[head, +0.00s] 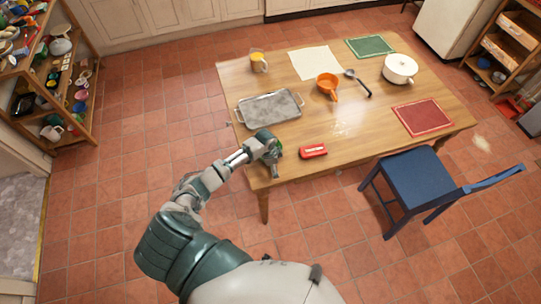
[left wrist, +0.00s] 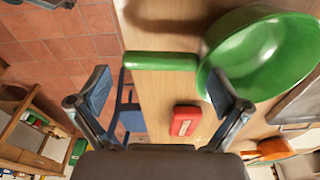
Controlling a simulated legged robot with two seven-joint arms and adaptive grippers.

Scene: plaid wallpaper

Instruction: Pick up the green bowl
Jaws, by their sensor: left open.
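The green bowl (left wrist: 268,52) fills the upper right of the left wrist view, with a straight green handle (left wrist: 160,61) sticking out to the left from its rim. In the head view the bowl is almost wholly hidden behind my left gripper (head: 273,163), at the table's near left edge. In the left wrist view my left gripper (left wrist: 160,80) is open. Its two fingers are apart, with the handle across the gap just ahead of the fingertips. I cannot tell whether they touch. My right gripper is not in view.
The wooden table (head: 345,125) also holds a red box (head: 313,151), a grey tray (head: 269,108), an orange pan (head: 327,84), a black-handled ladle (head: 359,82), a white pot (head: 399,68) and a mug (head: 259,62). A blue chair (head: 417,177) stands at the near right side.

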